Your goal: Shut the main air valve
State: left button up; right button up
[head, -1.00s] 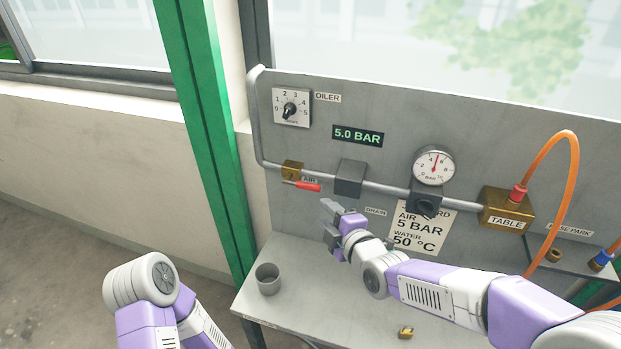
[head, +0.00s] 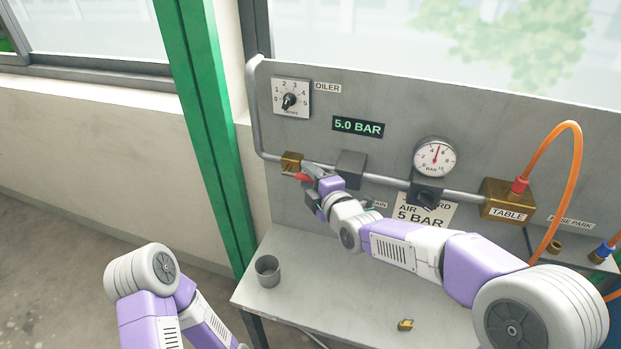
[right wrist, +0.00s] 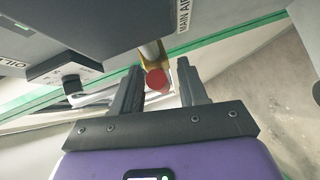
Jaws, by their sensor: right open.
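The main air valve is a brass block (head: 291,161) on the pipe at the panel's left, with a red lever handle (head: 303,177) just below it. My right gripper (head: 311,176) is at the handle and partly hides it. In the right wrist view, the handle's round red end (right wrist: 156,79) shows between the two spread fingers of my right gripper (right wrist: 160,88). Gaps show beside the handle, so the jaws are open around it. My left arm is at the lower left of the head view, but its gripper is not seen.
A pressure gauge (head: 435,158) and dark blocks sit along the pipe, right of the valve. The display (head: 358,127) reads 5.0 BAR. A grey cup (head: 268,271) and a small brass piece (head: 405,325) stand on the bench (head: 330,300). An orange hose (head: 578,170) loops at right.

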grip_shut()
